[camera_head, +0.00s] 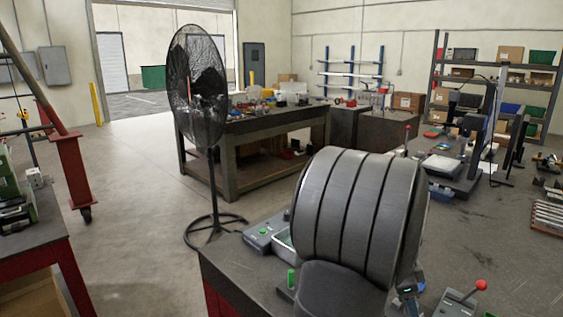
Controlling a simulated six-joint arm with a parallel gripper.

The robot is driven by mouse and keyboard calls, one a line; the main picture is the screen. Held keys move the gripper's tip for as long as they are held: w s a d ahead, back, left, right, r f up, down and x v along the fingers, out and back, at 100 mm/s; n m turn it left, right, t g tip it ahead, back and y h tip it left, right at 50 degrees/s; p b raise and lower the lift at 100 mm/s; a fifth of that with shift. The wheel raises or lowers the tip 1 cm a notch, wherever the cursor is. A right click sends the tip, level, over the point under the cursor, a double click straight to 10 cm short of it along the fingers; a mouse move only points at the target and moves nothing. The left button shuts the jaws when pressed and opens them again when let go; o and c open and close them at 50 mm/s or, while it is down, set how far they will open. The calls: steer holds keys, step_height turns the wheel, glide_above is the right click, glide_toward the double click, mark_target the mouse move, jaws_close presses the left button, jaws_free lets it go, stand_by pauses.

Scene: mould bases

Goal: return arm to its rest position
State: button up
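My gripper does not show in this view. A large dark grey, ribbed rounded part of my own arm fills the lower middle and right of centre. It hides the middle of the near workbench (232,262). No mould base can be told apart clearly here.
Grey devices (264,232) sit on the near bench left of my arm, and a red-knobbed lever device (460,300) sits at the lower right. A black pedestal fan (200,90) stands beyond the bench. A cluttered worktable (229,160) stands behind it. The floor (130,200) at left is clear.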

steer(key=shift+d+r, duration=0.1)
steer(key=shift+r, duration=0.25)
